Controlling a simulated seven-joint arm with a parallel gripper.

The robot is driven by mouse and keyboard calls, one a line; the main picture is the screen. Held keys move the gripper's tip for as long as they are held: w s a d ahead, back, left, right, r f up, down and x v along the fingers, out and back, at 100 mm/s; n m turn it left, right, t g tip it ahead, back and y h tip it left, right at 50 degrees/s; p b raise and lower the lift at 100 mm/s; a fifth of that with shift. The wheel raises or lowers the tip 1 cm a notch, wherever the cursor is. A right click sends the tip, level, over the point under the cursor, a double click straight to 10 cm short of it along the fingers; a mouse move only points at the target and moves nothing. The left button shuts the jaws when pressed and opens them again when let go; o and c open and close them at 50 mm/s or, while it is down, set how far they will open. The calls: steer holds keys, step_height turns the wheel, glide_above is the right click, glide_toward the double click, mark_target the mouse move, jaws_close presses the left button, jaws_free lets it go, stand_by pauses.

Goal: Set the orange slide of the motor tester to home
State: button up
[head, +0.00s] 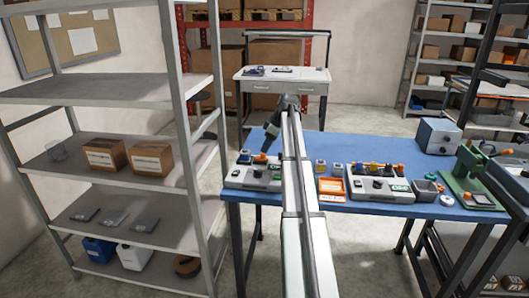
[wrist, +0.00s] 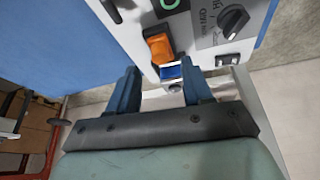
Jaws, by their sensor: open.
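In the wrist view, an orange slide (wrist: 159,47) stands on the pale panel of a tester (wrist: 215,42), just ahead of and between my fingertips. A small blue part lies directly below it. My gripper (wrist: 159,70) is open, with one blue finger on each side and nothing held between them. I cannot tell whether a finger touches the slide. In the head view, my gripper (head: 265,151) hangs over a grey and white device (head: 250,178) at the left end of the blue table.
A second similar device (head: 380,185) stands mid-table, with an orange tray (head: 331,189) to its left. A green press (head: 470,180) and a blue-grey box (head: 438,136) are at right. A dark knob (wrist: 233,19) sits beside the slide. A shelf rack (head: 135,153) stands left.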

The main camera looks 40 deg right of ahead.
mark_target(261, 156)
steer(key=shift+x, duration=1.95)
steer(key=shift+c, duration=0.4)
jaws_close()
